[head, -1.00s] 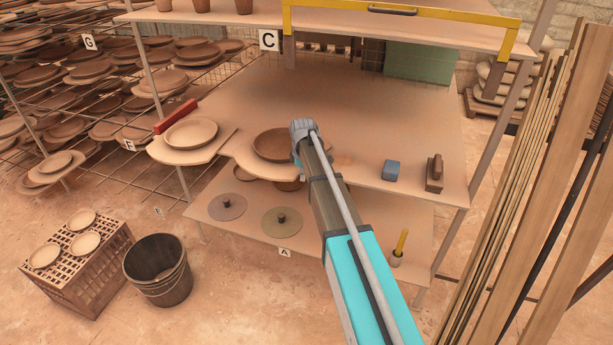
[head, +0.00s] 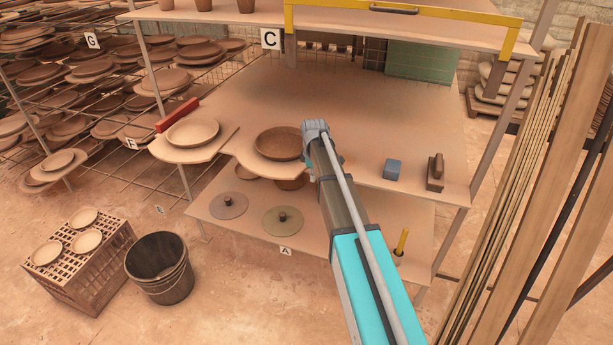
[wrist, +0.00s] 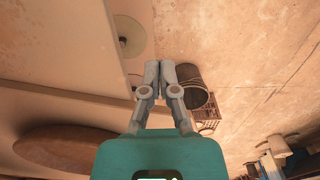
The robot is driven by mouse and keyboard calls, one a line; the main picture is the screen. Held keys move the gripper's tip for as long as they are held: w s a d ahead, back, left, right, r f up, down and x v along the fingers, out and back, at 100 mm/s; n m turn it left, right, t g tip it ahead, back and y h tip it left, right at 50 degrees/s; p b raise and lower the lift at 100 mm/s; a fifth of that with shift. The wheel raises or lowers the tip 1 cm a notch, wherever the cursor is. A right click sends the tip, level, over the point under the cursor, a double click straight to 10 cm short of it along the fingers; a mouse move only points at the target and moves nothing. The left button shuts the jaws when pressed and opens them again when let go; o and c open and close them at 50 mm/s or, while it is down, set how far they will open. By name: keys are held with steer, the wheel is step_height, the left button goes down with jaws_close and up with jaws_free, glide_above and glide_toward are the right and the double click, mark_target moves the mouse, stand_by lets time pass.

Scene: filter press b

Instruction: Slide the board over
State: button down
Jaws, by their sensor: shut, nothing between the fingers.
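A pale rounded board (head: 251,164) with a wide brown bowl (head: 280,144) on it juts past the front edge of the middle shelf (head: 370,165). A second pale board (head: 222,146), to the left, carries a lighter bowl (head: 193,132). In the wrist view, my gripper (wrist: 160,66) is shut and empty, its two fingers together. The brown bowl (wrist: 75,150) and pale surface lie to the left there, apart from the fingers. In the head view, my arm's end is just right of the brown bowl, and the fingers are hidden. Whether anything touches the board cannot be told.
The lower shelf (head: 330,225) holds round discs. A bucket (head: 160,268) and a crate (head: 75,255) stand on the floor. Tall planks (head: 540,170) stand at right.

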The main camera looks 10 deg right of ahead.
step_height(320, 180, up, 10)
steer(key=p, duration=1)
steer(key=shift+s+d, duration=0.15)
steer(key=shift+d, duration=0.2)
steer(key=c, duration=1)
jaws_free()
steer(key=shift+s, duration=0.2)
steer(key=o, duration=0.4)
steer(key=shift+s+a+m, duration=0.25)
steer(key=shift+s+m, duration=0.25)
steer(key=shift+s, duration=0.65)
steer(key=s+a+m, duration=0.3)
steer(key=s+m, duration=0.8)
steer(key=s, duration=1.4)
steer(key=shift+a, duration=0.15)
steer(key=shift+s, duration=0.15)
